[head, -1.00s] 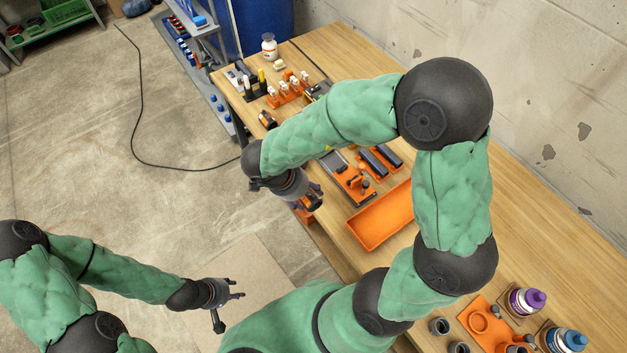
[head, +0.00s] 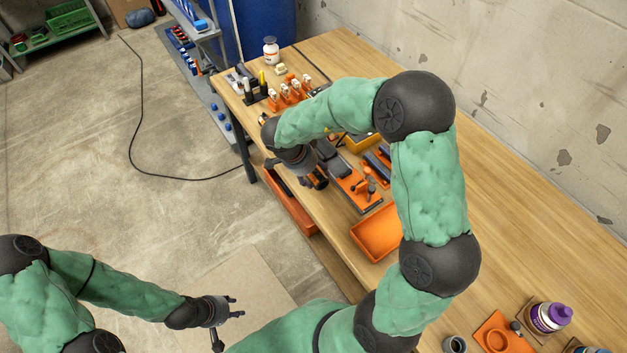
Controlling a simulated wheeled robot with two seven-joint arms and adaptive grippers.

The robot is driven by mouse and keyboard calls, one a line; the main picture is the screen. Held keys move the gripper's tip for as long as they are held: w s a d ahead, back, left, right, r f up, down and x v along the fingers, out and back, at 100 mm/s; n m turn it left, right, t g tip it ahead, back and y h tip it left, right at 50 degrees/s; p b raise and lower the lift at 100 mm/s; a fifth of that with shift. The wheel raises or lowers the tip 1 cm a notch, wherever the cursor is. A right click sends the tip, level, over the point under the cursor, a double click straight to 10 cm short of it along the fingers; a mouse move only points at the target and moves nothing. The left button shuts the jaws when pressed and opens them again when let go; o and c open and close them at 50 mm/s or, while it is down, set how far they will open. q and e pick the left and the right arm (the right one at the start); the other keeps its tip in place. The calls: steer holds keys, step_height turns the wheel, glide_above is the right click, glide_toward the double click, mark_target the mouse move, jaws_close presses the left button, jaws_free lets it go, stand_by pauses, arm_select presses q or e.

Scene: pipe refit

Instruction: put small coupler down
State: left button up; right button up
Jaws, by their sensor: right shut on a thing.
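My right gripper (head: 316,178) is over the front edge of the wooden bench, beside an orange-based fixture. It is shut on the small coupler, which is mostly hidden by the fingers; only a small dark and orange patch shows at the tips. I cannot tell whether it touches anything below. My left gripper (head: 238,307) is open and empty, low over the floor in front of the bench.
An orange tray (head: 377,236) lies right of the orange-based fixture (head: 358,188) on the bench (head: 515,220). Small orange holders (head: 290,92) stand towards the far end, near a white bottle (head: 270,50). A purple-capped bottle (head: 550,316) stands at lower right.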

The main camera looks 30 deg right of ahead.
mark_target(310, 176)
steer(key=shift+w+d+f+b, duration=0.1)
steer(key=shift+f+b, duration=0.6)
steer(key=shift+f, duration=0.25)
steer(key=shift+w+d+f+b, duration=0.1)
steer(key=shift+f+b, duration=0.6)
steer(key=shift+f, duration=0.2)
steer(key=o, duration=1.2)
